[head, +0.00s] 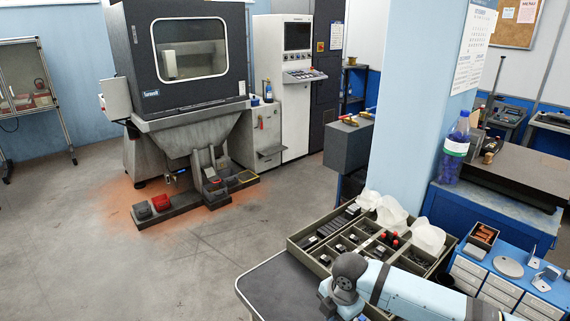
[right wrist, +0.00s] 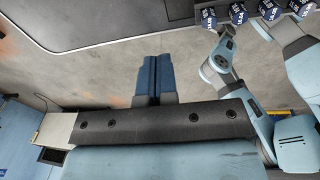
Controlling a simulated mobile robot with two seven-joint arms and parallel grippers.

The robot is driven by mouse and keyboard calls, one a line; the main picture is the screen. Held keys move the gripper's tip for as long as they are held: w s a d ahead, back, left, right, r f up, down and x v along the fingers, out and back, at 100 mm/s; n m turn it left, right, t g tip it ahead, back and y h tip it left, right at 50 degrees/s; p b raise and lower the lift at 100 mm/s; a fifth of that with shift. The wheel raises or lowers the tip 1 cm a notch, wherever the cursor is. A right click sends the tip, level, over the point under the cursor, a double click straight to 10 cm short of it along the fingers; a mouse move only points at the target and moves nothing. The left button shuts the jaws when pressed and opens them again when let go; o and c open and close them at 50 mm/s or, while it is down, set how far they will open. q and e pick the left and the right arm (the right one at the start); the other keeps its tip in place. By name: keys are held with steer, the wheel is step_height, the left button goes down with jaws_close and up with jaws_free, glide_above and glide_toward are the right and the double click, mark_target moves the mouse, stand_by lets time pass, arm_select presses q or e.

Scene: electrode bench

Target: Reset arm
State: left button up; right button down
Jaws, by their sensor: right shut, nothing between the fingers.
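My right gripper (right wrist: 153,80) shows in the right wrist view. Its two blue fingers are pressed together with nothing between them, above bare grey floor. In the head view a light blue arm of mine crosses the bottom right, over the near end of the compartment tray, and its gripper cannot be made out there. My left gripper is in neither view.
A compartment tray (head: 297,246) with small parts and white pieces stands on a dark-topped table (head: 275,289). A large machine (head: 140,60) stands behind open floor (head: 120,260).

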steer(key=s+a+f+m+t+y+p, duration=0.35)
steer(key=s+a+f+m+y, duration=0.2)
steer(key=s+a+m, duration=0.35)
steer(key=s+d+f+m+t+h+p, duration=0.1)
steer(key=s+d+m+t+h, duration=0.2)
steer(key=s+d+m+t, duration=0.4)
steer(key=s+d+m, duration=0.5)
steer(key=s+d, duration=0.2)
steer(key=d, duration=0.1)
steer(key=shift+s+m, duration=0.15)
steer(key=shift+m, duration=0.15)
steer(key=shift+h, duration=0.25)
